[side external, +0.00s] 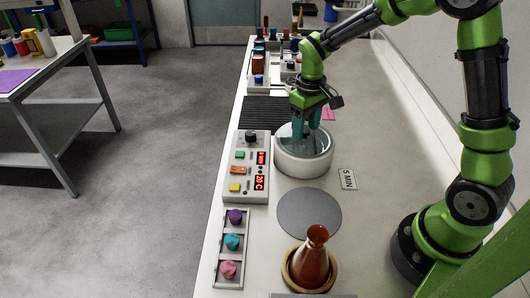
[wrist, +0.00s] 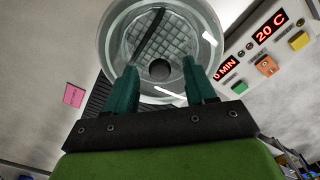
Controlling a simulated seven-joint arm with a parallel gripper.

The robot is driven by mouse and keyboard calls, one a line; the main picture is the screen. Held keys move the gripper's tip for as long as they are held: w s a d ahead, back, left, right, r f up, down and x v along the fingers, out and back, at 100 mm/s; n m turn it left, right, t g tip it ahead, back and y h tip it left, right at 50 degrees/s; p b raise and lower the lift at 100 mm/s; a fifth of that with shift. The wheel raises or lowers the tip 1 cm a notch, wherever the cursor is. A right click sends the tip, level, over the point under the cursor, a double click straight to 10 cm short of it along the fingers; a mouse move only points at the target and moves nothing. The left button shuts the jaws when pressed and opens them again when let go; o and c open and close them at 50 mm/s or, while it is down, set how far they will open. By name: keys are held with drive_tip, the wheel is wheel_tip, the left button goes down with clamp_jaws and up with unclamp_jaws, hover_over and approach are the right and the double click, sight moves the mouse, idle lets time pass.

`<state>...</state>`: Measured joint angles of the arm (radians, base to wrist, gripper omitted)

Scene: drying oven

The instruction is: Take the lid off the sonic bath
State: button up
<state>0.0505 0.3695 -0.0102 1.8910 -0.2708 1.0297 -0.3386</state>
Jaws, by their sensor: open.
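The sonic bath (side external: 303,172) is a round white tub on the bench, right of the control box. It also shows in the wrist view (wrist: 106,50). Its clear round lid (wrist: 195,32) is on top, with a dark round knob (wrist: 159,70) at the middle. A wire-like grid and a dark bar show through the lid. My gripper (side external: 306,132) points down over the lid, its teal fingers open. In the wrist view the fingertips (wrist: 159,72) stand on either side of the knob. I cannot tell whether they touch it.
The control box (side external: 246,166) stands close left of the bath. A grey disc (side external: 309,214) lies in front, with a "5 MIN" card (side external: 348,179) beside it. A brown flask (side external: 311,258) stands nearer in a ring. A stopper rack (side external: 231,268) is left. A black ribbed mat (side external: 262,112) lies behind.

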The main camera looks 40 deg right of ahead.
drive_tip(key=shift+f, duration=0.3)
clamp_jaws()
drive_tip(key=shift+r, duration=0.15)
